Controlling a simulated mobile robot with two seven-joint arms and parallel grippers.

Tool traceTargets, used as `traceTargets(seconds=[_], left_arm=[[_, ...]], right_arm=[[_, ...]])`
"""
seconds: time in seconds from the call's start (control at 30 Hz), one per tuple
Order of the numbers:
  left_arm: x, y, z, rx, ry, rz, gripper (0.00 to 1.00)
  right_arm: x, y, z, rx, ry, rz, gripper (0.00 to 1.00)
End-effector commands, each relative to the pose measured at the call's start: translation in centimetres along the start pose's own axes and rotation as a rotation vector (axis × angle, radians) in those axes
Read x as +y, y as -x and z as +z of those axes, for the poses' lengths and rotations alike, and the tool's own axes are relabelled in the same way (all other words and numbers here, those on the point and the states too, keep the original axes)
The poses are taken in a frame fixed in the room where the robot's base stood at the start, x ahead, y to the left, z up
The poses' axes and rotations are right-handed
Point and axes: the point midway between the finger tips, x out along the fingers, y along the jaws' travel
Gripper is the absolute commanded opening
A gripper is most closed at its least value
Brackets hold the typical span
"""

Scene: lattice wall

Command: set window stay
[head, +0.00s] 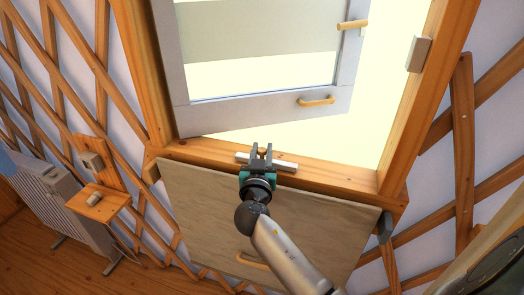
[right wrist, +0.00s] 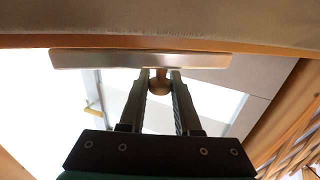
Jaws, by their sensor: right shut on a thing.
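The window sash (head: 338,104) is a grey frame standing ajar, with bright light between it and the right side of the wooden window frame (head: 405,95). It has a wooden pull (head: 316,101) on its lower rail and a wooden handle (head: 352,24) on its right side. The stay bar (head: 285,165), pale and flat, lies along the sill. My right gripper (head: 262,150) reaches up to the bar and is shut on its brass knob. In the right wrist view the knob (right wrist: 159,86) sits between the fingers, below the bar (right wrist: 90,59). My left gripper is not in view.
A wooden flap panel (head: 200,205) with a pull hangs below the sill, under my right arm. A grey block (head: 419,54) is on the right jamb. A small shelf (head: 98,203) and a radiator (head: 55,205) stand left. Lattice wall flanks both sides.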

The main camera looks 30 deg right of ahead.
Motion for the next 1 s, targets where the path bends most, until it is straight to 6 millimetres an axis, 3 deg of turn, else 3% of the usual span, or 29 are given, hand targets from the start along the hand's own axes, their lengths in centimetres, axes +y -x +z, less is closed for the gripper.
traceTargets(seconds=[0.1, 1.0], left_arm=[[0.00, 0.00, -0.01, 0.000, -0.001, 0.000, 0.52], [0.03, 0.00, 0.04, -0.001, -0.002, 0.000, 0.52]], right_arm=[[0.00, 0.02, 0.03, -0.001, 0.000, 0.000, 0.00], [-0.01, 0.04, 0.07, -0.002, 0.000, 0.000, 0.00]])
